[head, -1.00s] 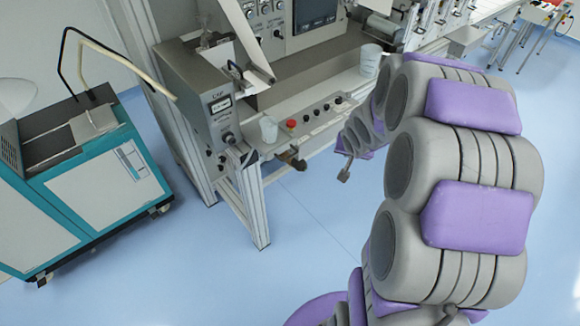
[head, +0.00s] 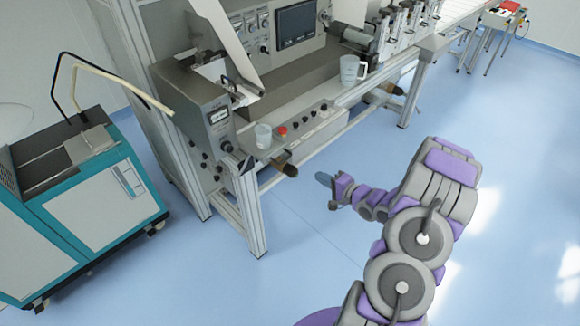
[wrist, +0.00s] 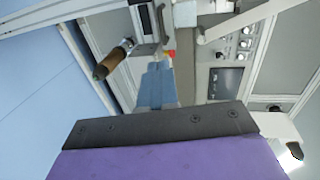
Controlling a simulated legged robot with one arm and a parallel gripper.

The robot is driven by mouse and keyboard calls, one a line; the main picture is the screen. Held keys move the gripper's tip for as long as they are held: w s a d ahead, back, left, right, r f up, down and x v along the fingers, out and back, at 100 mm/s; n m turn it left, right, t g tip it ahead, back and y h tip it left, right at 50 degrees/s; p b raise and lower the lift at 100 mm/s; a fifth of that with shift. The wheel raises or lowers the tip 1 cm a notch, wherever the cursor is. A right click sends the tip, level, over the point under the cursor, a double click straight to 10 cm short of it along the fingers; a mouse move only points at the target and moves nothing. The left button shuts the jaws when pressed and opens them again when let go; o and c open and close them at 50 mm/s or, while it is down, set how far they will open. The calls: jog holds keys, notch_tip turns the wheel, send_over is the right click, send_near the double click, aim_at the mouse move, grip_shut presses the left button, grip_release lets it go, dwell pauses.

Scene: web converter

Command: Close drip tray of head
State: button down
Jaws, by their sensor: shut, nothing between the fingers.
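The grey box-shaped head unit (head: 205,105) with a small display stands on the left end of the white machine. A slanted pale metal panel (head: 222,35) rises beside it, with a small dark bracket at its lower edge. I cannot tell surely which part is the drip tray. My gripper (head: 324,181) has blue fingers and is in open air in front of the machine, to the right of the head unit and touching nothing. In the wrist view its blue fingers (wrist: 155,85) are together and empty, pointing toward the machine front.
A brown cylinder (head: 284,164) juts out below the machine's front ledge; it also shows in the wrist view (wrist: 112,62). A clear cup (head: 263,136), a red button (head: 282,131) and a white jug (head: 350,70) are on the ledge. A teal cabinet (head: 90,200) stands left. Blue floor is free in front.

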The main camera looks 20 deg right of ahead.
jog(key=b, duration=0.3)
send_near(268, 144)
notch_tip(268, 144, down, 3)
jog(key=s+d, duration=0.1)
jog(key=s, duration=0.2)
jog(key=shift+w+d+f, duration=0.1)
jog(key=shift+f, duration=0.05)
jog(key=shift+w+a+p, duration=0.25)
jog(key=shift+w+p, duration=0.2)
jog(key=shift+p, duration=0.1)
jog(key=r+p+x, duration=0.1)
jog(key=x, duration=0.3)
jog(key=r+p+x, duration=0.1)
jog(key=p+x, duration=0.1)
jog(key=x, duration=0.3)
jog(key=r+p+x, duration=0.1)
jog(key=p+x, duration=0.1)
jog(key=x, duration=0.2)
jog(key=shift+w+a+f, duration=0.1)
jog(key=shift+w, duration=0.65)
jog(key=shift+a, duration=0.1)
jog(key=shift+a+r, duration=0.1)
jog(key=shift+r, duration=0.15)
